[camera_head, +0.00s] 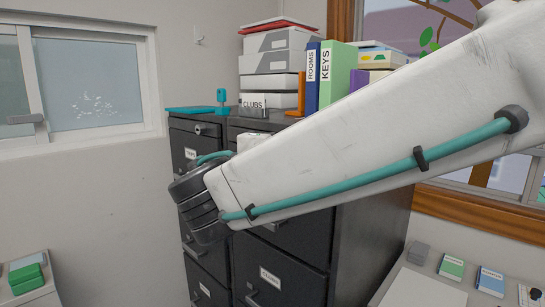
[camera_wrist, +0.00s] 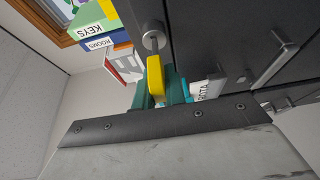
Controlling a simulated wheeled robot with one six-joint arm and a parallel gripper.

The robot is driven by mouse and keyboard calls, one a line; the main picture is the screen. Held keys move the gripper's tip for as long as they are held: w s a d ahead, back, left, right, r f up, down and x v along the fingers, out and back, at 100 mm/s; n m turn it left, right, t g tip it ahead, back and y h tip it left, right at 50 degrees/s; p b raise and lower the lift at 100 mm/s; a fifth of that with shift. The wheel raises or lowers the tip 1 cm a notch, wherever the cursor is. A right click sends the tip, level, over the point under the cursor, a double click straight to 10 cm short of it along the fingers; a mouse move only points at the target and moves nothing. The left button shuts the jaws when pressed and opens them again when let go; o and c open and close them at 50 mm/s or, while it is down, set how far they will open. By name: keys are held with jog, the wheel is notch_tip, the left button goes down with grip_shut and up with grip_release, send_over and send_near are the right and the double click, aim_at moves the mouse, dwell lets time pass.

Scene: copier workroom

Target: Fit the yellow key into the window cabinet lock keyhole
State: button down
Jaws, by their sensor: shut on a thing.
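The yellow key (camera_wrist: 155,82) is held upright in the picture between the teal fingers of my gripper (camera_wrist: 161,84) in the wrist view. Its yellow head shows. A round silver lock (camera_wrist: 153,41) sits on the dark cabinet face (camera_wrist: 192,30), just above the key head in the picture. A dark slit shows at the lock's lower part. The key's tip is hard to make out, so I cannot tell whether it is in the keyhole or just in front of it. In the head view my arm hides the key and most of my gripper.
Dark filing cabinets (camera_head: 362,225) stand against the wall, with boxes (camera_head: 275,62), a blue ROOMS binder (camera_head: 312,75) and a green KEYS binder (camera_head: 336,75) on top. Bar handles (camera_wrist: 275,62) stick out near the lock. A low table (camera_head: 422,290) stands at right.

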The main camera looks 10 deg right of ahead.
jog(key=shift+w+d, duration=0.6)
jog(key=shift+d, duration=0.3)
jog(key=c, duration=1.4)
grip_release()
jog(key=shift+o, duration=0.2)
jog(key=v, duration=0.7)
jog(key=shift+s+a, duration=0.2)
jog(key=shift+s, duration=0.1)
